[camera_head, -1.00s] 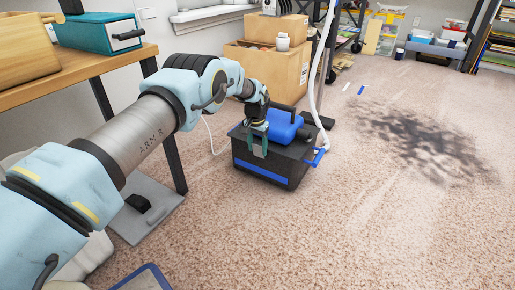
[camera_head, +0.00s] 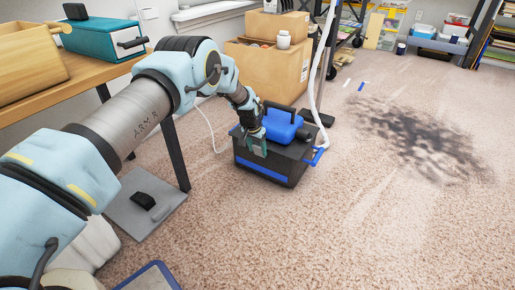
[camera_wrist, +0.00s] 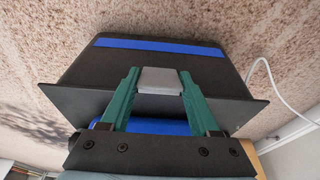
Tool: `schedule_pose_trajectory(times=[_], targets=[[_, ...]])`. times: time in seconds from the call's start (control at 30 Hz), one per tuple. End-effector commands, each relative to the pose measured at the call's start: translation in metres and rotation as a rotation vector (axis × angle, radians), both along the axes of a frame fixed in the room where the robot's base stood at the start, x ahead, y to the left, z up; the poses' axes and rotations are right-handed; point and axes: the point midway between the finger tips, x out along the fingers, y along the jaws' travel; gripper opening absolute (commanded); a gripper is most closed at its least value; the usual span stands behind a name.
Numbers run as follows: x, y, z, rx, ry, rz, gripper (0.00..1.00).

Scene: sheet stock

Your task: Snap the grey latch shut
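A black toolbox with a blue stripe (camera_head: 263,172) stands on the carpet. In the wrist view its dark front and blue stripe (camera_wrist: 160,46) fill the upper middle. The grey latch (camera_wrist: 160,80) shows as a pale plate at the lid's edge. Whether it lies flat or stands out from the front cannot be told. My gripper (camera_head: 255,147) is at the toolbox's front. In the wrist view its green fingers (camera_wrist: 160,74) stand apart, one on each side of the latch, very close to it. Contact is unclear. The latch is hard to make out in the head view.
A blue object (camera_head: 283,126) lies on the toolbox lid, and a blue clip (camera_head: 316,156) is at its right end. Cardboard boxes (camera_head: 270,68) stand behind. A wooden table (camera_head: 88,80) is to the left.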

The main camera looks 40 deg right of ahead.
Motion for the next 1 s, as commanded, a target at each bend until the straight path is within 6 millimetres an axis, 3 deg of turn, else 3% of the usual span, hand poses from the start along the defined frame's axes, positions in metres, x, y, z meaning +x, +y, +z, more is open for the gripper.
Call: schedule_pose_trajectory(times=[0.03, 0.27, 0.57, 0.67, 1.0], targets=[[0.001, 0.004, -0.003, 0.008, 0.003, 0.002, 0.67], [0.000, 0.002, -0.002, 0.006, 0.002, 0.001, 0.93], [0.000, 0.002, 0.002, 0.004, 0.001, 0.001, 0.93], [-0.001, 0.004, 0.013, 0.004, 0.001, 0.001, 0.93], [-0.004, 0.019, 0.077, 0.003, 0.001, 0.002, 0.93]])
